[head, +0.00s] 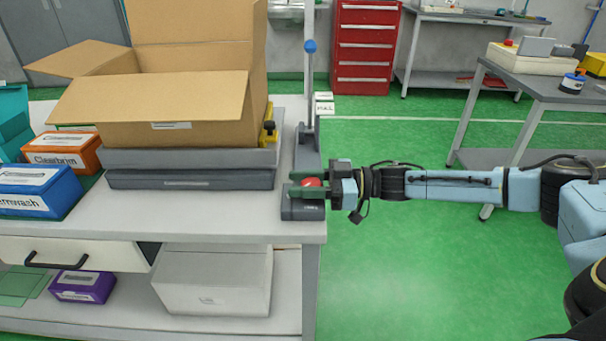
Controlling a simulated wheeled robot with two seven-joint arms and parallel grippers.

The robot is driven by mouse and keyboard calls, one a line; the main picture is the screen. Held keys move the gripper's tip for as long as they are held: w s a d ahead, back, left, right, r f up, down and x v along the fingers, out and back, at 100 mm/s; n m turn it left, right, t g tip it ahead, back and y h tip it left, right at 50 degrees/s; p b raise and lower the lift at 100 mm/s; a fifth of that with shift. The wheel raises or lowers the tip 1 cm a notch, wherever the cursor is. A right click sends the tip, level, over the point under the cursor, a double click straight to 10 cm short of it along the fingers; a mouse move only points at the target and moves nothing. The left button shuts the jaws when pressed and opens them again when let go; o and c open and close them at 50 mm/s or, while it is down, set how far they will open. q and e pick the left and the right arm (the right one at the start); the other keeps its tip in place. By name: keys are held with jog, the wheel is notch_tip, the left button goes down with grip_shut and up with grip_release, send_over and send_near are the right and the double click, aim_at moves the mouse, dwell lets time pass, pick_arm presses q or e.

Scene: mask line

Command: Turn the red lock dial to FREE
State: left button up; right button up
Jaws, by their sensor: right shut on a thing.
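The red lock dial (311,183) sits on top of a small dark grey box (302,207) at the right front corner of the workbench. My right gripper (308,187) comes in from the right and is shut on the dial, with a dark green finger on its far side and one on its near side. The dial's markings are too small to read, so I cannot tell its setting. My left gripper is out of view.
Behind the dial stands a lever with a blue knob (310,47) and a small white label plate (324,104). An open cardboard box (160,110) rests on grey slabs (190,179) to the left. Blue (38,192) and orange (64,152) boxes stand further left. Green floor lies open right of the bench.

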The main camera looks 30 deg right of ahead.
jog(key=shift+r+n+g+y+p, duration=0.15)
jog(key=shift+n+g+y+p, duration=0.15)
jog(key=shift+n+g+y, duration=0.5)
jog(key=shift+a+n+g, duration=0.1)
jog(key=shift+n+g, duration=0.4)
jog(key=shift+g, duration=0.5)
jog(key=shift+s+f+n+g+y+b, duration=0.15)
jog(key=shift+n+g, duration=0.1)
jog(key=shift+g, duration=0.15)
jog(key=shift+f+n+g+y+b, duration=0.15)
jog(key=shift+n+g, duration=0.1)
jog(key=shift+g, duration=0.15)
jog(key=n+g+b, duration=0.1)
jog(key=g, duration=0.1)
jog(key=n+g+b, duration=0.2)
jog(key=g, duration=0.1)
jog(key=s+n+g+b, duration=0.1)
jog(key=n+g, duration=0.1)
jog(key=shift+a+r, duration=0.1)
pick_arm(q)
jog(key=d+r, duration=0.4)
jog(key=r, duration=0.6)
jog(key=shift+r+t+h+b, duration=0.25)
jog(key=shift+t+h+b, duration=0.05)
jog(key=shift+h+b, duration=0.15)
pick_arm(e)
jog(key=shift+r+n+g, duration=0.1)
jog(key=shift+n+g, duration=0.2)
jog(key=shift+g, duration=0.5)
